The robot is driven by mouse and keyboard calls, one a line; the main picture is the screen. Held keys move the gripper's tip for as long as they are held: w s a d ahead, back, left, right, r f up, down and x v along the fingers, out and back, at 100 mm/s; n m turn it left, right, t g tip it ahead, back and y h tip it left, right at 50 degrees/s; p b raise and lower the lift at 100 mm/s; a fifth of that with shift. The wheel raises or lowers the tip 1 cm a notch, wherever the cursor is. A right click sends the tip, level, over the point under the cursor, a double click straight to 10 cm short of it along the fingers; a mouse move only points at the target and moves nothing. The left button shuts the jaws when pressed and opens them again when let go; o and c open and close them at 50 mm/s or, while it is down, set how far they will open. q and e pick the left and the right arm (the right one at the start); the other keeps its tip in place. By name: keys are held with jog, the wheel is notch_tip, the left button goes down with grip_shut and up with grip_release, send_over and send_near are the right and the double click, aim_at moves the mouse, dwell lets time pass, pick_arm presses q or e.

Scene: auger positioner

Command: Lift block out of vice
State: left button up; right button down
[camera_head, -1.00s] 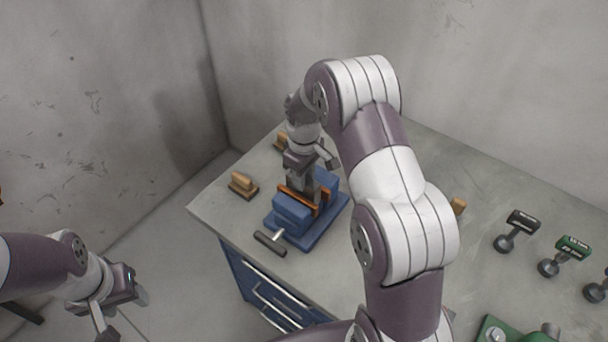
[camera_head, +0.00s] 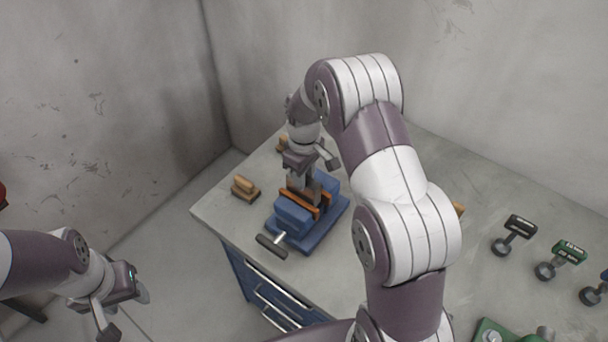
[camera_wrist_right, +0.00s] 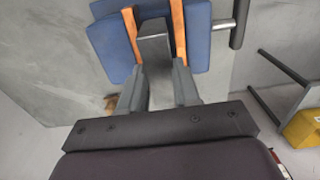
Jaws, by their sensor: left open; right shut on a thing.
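The blue vice (camera_head: 294,217) stands on the bench with orange-faced jaws. It also shows at the top of the right wrist view (camera_wrist_right: 110,42). The grey block (camera_wrist_right: 154,48) is between the orange jaw faces, with a visible gap on either side in that view. My right gripper (camera_wrist_right: 158,80) is shut on the block, one finger on each side. In the head view my right gripper (camera_head: 306,184) is over the vice, and the block is mostly hidden there. My left gripper (camera_head: 125,310) is open and empty, off the bench at the lower left.
The vice's handle (camera_head: 272,246) points to the bench's front edge. Wooden brushes (camera_head: 245,188) lie left of and behind the vice. Several dumbbell-shaped tools (camera_head: 513,234) and a green machine (camera_head: 495,332) are at the right. Blue drawers (camera_head: 245,280) are below the grey bench top (camera_head: 215,210).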

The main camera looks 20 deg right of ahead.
jog(key=shift+r+p, duration=2.1)
jog(key=shift+r, duration=0.85)
